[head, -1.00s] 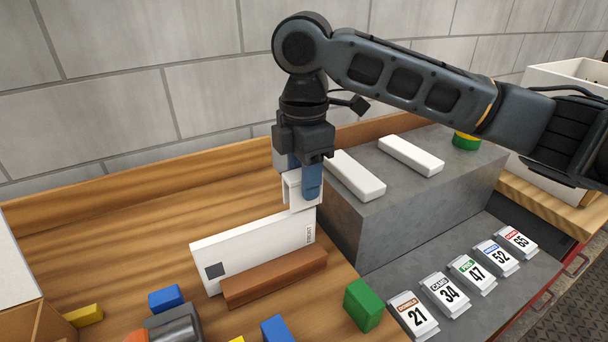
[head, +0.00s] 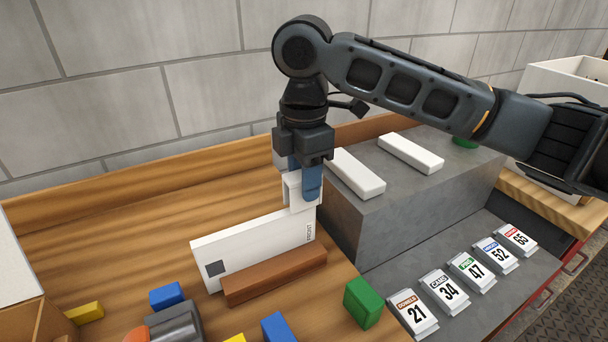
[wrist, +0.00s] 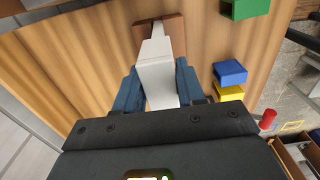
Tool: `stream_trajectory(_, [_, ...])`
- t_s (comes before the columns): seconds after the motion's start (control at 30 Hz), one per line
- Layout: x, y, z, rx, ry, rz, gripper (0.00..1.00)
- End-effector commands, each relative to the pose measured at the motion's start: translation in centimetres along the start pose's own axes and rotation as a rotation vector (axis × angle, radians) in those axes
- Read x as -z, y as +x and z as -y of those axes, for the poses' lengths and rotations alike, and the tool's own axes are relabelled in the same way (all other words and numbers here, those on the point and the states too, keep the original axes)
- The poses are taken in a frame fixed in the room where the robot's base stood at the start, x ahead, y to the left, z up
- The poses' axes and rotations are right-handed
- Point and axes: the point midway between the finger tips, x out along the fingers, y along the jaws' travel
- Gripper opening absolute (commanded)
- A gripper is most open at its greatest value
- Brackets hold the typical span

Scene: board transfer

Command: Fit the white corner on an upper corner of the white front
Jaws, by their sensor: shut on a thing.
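The white front (head: 248,246) stands upright on the wooden table, with a dark square at its lower left and small lettering at its right end. A brown wooden block (head: 275,276) lies along its near side. My gripper (head: 305,182) is shut on the white corner (head: 297,194), which is at the front's upper right corner. The corner looks to be touching the front's top there; whether it is fully seated I cannot tell. In the wrist view the white corner (wrist: 157,82) sits between the blue fingers and hides most of the front.
A grey raised block (head: 400,200) with two white bars stands close on the right. Numbered cards (head: 445,292) lie on a grey shelf in front of it. Green (head: 362,302) and blue (head: 277,328) blocks lie near the front edge.

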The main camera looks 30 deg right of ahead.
Motion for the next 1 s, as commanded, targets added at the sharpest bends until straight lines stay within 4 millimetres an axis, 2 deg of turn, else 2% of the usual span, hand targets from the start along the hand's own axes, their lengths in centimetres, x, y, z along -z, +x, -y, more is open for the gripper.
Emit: stream_trajectory(1.0, [0.0, 2.4, 0.0, 0.0, 0.0, 0.0, 0.06])
